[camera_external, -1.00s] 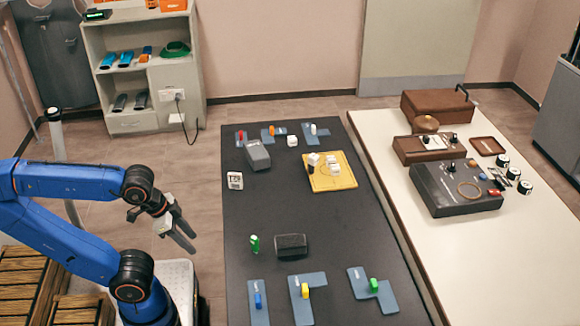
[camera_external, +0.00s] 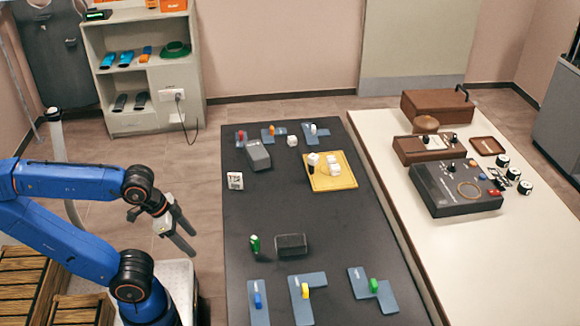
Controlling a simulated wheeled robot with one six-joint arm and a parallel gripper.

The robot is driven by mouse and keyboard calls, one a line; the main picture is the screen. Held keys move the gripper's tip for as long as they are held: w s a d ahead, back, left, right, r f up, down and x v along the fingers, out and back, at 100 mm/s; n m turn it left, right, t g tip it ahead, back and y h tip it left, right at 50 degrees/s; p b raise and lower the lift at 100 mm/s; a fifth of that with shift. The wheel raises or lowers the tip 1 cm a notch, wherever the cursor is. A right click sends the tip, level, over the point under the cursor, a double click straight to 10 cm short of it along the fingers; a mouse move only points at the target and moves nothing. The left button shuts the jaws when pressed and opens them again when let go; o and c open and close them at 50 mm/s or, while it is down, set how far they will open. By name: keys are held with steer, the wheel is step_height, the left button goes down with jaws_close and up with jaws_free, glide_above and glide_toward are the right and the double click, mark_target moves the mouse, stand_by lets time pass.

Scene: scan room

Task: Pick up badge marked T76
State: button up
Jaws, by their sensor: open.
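A small white badge with dark marks (camera_external: 235,181) lies on the left edge of the dark table (camera_external: 270,205). It looks like the badge of the task, but its print is too small to read. My gripper (camera_external: 187,240) is open and empty. It hangs over the floor to the left of the table, below and left of the badge in the picture, and apart from it.
A grey box (camera_external: 257,155) stands just beyond the badge. A green piece (camera_external: 255,244) and a dark box (camera_external: 291,246) are nearer. A yellow tray (camera_external: 345,182) holds white cubes. Blue-grey plates (camera_external: 302,314) line the near end. The table's middle is clear.

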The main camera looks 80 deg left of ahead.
step_height(320, 180, up, 24)
steer(key=n+g, duration=0.5)
steer(key=n, duration=1)
glide_above(234, 174)
step_height(234, 174, down, 17)
steer(key=shift+w+r, duration=0.1)
steer(key=shift+r, duration=0.1)
steer(key=c, duration=1.1)
